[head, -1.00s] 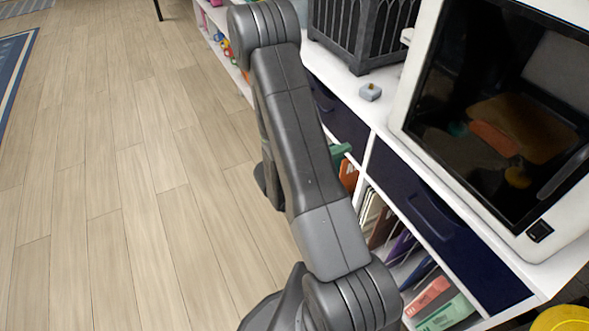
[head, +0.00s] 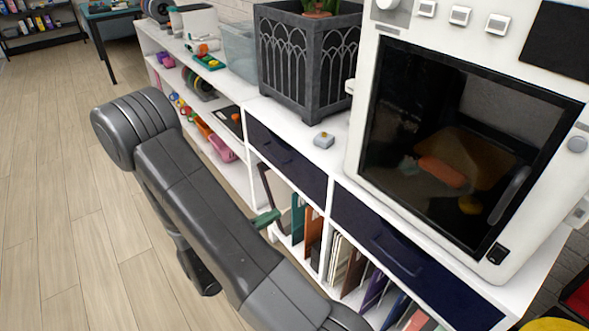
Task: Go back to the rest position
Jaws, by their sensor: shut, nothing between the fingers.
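My arm (head: 205,215) crosses the lower middle of the head view, its grey elbow raised at the left and its lower links bent down behind. My gripper (head: 267,218) shows only as a small green end sticking out past the right edge of the arm. It is shut and empty, in front of the shelf's open compartments. The rest of it is hidden behind the arm. I cannot tell whether it touches the shelf.
A white shelf unit (head: 341,177) with dark blue drawers (head: 287,160) runs along the right. Wooden floor (head: 60,220) is clear at left.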

